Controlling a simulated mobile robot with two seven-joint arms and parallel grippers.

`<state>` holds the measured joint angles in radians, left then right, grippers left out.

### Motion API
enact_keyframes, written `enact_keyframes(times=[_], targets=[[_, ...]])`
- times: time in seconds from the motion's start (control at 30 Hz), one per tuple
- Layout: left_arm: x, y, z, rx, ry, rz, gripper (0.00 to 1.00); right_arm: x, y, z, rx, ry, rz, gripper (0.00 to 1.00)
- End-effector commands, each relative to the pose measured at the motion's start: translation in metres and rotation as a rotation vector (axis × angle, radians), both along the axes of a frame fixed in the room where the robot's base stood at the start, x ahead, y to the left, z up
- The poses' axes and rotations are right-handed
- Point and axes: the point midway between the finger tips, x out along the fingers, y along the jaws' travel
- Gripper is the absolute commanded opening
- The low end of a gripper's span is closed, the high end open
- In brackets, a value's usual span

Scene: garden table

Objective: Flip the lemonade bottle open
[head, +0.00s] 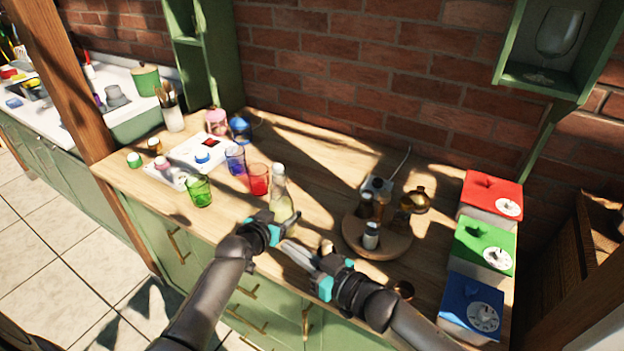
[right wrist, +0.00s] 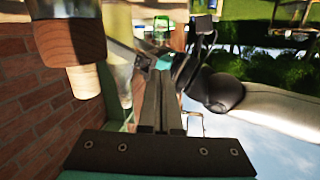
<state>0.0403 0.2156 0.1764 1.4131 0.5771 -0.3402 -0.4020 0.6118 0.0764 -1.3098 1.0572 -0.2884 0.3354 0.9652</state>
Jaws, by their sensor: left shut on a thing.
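The lemonade bottle (head: 279,187), clear glass with a pale stopper top, stands upright near the front edge of the wooden table. My left gripper (head: 283,218) is at the lower part of the bottle and shut on it. My right gripper (head: 287,244) is just in front and to the right of the bottle, lower in the picture. Its two fingers (right wrist: 165,90) lie close together with nothing seen between them. They do not clearly touch the bottle. The bottle's lower part is partly hidden by my left gripper.
A red glass (head: 258,180), a blue glass (head: 235,160) and a green glass (head: 199,191) stand left of the bottle. A round wooden tray (head: 378,248) with small jars is to the right. The table's back middle is clear.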

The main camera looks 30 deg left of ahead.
Motion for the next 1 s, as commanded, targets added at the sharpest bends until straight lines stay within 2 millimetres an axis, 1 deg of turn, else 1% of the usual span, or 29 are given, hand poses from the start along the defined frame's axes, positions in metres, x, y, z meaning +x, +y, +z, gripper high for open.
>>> enact_keyframes(times=[0.03,0.2,0.3,0.4,0.5,0.6,0.7,0.83,1.0], targets=[[0.0,0.0,-0.001,0.0,0.002,0.0,0.0,0.012,-0.001,0.019,0.001,-0.023,0.02,0.0],[0.0,0.0,-0.001,0.0,0.002,0.0,0.0,0.037,-0.003,0.069,-0.005,-0.058,0.08,0.0],[0.0,0.0,-0.001,0.0,0.002,0.0,0.0,0.047,-0.005,0.095,-0.016,-0.072,0.109,0.0],[0.0,0.0,-0.001,0.0,0.002,0.0,0.0,0.054,-0.007,0.115,-0.029,-0.078,0.128,0.0],[0.0,0.0,-0.001,0.0,0.002,0.0,0.0,0.059,-0.008,0.129,-0.038,-0.081,0.141,0.0],[0.0,0.0,-0.001,0.0,0.002,0.0,0.0,0.061,-0.009,0.137,-0.045,-0.083,0.149,0.0],[0.0,0.0,-0.001,0.0,0.002,0.0,0.0,0.062,-0.008,0.139,-0.048,-0.081,0.151,0.0],[0.0,0.0,-0.001,0.0,0.001,0.0,0.0,0.063,-0.002,0.134,-0.047,-0.079,0.152,0.0],[0.0,0.0,-0.001,0.0,0.001,0.0,0.0,0.065,0.013,0.123,-0.046,-0.078,0.15,0.0]])
